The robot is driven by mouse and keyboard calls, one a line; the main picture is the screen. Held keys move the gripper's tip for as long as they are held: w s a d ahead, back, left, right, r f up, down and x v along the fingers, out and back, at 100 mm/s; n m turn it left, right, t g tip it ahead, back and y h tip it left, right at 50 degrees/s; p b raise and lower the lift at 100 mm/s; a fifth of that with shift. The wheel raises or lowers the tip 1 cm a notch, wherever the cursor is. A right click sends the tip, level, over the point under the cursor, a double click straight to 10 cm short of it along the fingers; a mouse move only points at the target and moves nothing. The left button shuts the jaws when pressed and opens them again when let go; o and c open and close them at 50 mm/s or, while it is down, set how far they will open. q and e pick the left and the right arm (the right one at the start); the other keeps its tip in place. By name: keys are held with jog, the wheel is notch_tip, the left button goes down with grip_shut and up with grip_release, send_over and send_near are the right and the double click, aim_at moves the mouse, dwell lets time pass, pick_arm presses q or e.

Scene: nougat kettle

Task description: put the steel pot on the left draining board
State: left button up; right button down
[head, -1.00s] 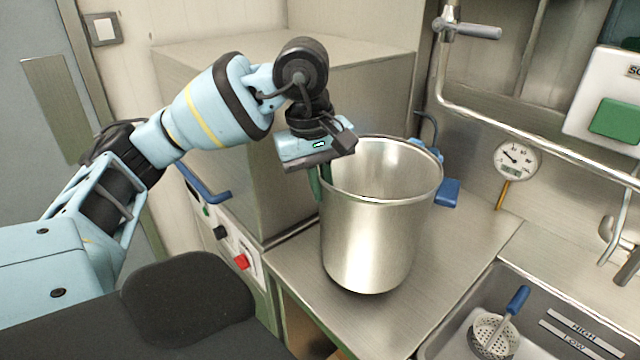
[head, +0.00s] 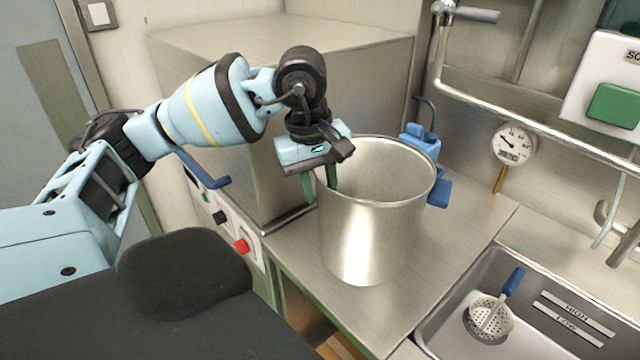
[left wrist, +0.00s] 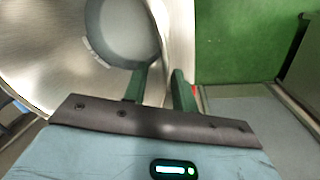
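The steel pot (head: 372,235) stands upright on the steel board (head: 455,232) left of the sink. My left gripper (head: 320,185) is at the left side of the pot's rim. Its green fingers are spread, one inside the pot and one outside, with the pot wall between them. The left wrist view shows the same gripper (left wrist: 160,88) and the pot's inside (left wrist: 50,45); a gap shows between the fingers and the wall. My right gripper is out of view.
A large steel box (head: 225,90) is behind my left arm. The sink (head: 450,320) at right holds a strainer with a blue handle (head: 513,282). A pipe and dial gauge (head: 514,145) are on the wall.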

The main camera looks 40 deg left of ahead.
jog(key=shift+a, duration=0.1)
